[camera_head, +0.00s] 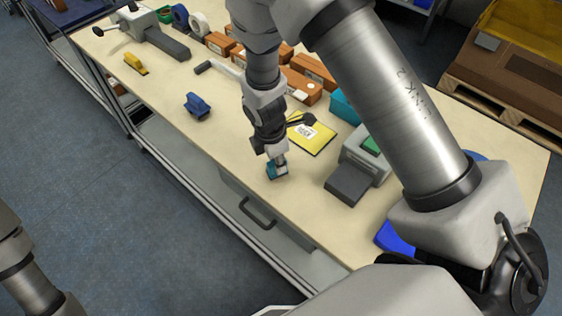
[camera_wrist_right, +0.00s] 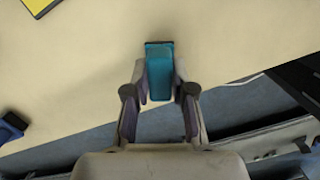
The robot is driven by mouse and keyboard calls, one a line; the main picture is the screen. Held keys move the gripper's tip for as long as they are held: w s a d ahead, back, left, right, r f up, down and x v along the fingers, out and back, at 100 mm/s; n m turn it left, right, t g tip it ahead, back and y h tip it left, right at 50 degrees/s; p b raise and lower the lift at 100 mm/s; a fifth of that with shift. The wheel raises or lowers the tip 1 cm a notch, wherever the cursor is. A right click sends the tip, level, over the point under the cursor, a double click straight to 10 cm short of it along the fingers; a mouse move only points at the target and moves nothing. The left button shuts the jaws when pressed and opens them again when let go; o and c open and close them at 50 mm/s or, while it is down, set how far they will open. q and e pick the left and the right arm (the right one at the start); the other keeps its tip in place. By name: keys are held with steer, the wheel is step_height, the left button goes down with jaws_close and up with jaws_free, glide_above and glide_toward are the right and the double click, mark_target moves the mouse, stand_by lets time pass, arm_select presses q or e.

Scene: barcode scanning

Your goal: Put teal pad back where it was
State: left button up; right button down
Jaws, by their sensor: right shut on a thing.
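The teal pad (camera_wrist_right: 160,75) is between the fingers of my right gripper (camera_wrist_right: 160,92) in the right wrist view, gripped on both sides. In the head view the teal pad (camera_head: 277,172) shows just below the right gripper (camera_head: 275,160), near the front edge of the workbench (camera_head: 225,160). I cannot tell whether the pad touches the bench top. My left gripper is out of the picture; only part of my left arm shows at the lower left.
A yellow packet (camera_head: 312,134) lies beyond the right gripper. A grey device (camera_head: 360,165) stands to the right. A blue object (camera_head: 198,106) and a yellow one (camera_head: 136,63) lie left. Orange-brown boxes (camera_head: 302,86) line the back. Bare bench lies around the pad.

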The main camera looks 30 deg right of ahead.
mark_target(272, 162)
steer(key=shift+w+f, duration=0.4)
steer(key=shift+f, duration=0.1)
steer(key=shift+s+d, duration=0.1)
steer(key=shift+d, duration=0.05)
steer(key=c, duration=1)
jaws_free()
steer(key=shift+s, duration=0.1)
steer(key=r, duration=0.4)
steer(key=a+r, duration=0.1)
steer(key=r, duration=0.7)
steer(key=shift+a+r, duration=0.1)
steer(key=shift+a, duration=0.2)
